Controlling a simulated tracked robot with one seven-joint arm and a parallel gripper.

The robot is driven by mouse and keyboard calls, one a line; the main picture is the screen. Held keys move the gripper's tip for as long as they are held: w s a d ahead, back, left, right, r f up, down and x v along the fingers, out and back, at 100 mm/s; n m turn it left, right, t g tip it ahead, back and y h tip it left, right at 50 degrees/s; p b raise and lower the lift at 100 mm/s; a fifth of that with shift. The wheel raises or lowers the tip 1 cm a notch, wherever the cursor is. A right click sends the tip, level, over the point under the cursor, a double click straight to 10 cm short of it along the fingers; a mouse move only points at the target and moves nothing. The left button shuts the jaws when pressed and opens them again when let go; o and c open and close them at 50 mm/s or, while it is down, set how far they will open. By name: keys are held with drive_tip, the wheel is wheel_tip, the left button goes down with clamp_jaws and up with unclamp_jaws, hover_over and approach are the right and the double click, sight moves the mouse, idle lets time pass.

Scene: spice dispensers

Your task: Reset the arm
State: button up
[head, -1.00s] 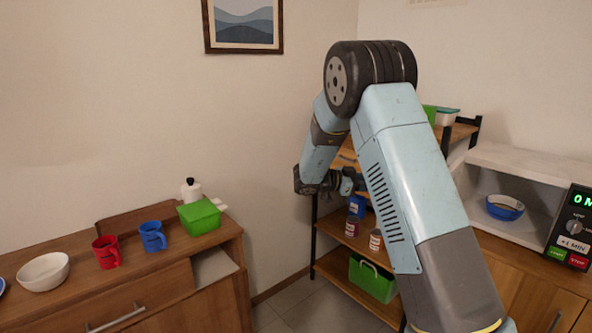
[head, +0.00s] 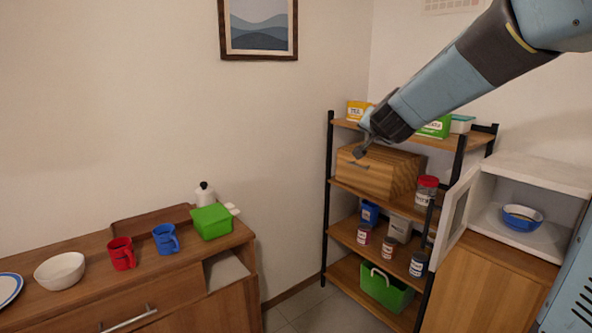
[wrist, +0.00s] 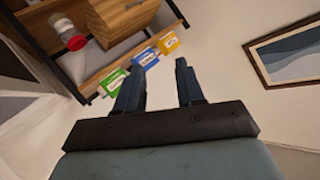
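My arm reaches in from the upper right of the head view, and my gripper (head: 360,152) hangs in front of the shelf's upper part. In the wrist view, the two fingers of my gripper (wrist: 158,88) stand apart with nothing between them. The shelf (head: 345,183) holds a wooden box (head: 375,178) and a red-lidded jar (head: 426,190). Boxes of yellow (wrist: 168,43), blue (wrist: 145,57) and green (wrist: 113,78) show beyond the fingers in the wrist view.
A microwave (head: 540,172) with its door open and a bowl (head: 522,217) inside stands at right. The sideboard (head: 160,285) at left carries red (head: 121,254) and blue (head: 165,239) mugs, a white bowl (head: 60,271) and a green box (head: 211,222). Floor (head: 310,310) shows between.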

drive_tip(key=s+d+f+n+g, duration=0.1)
drive_tip(key=s+f+n+g, duration=0.2)
drive_tip(key=s, duration=1.4)
drive_tip(key=s+d+f+n+g, duration=0.2)
drive_tip(key=s+f+g, duration=0.3)
drive_tip(key=s, duration=1.2)
drive_tip(key=shift+s+n, duration=0.4)
drive_tip(key=shift+n, duration=0.3)
drive_tip(key=shift+d, duration=0.2)
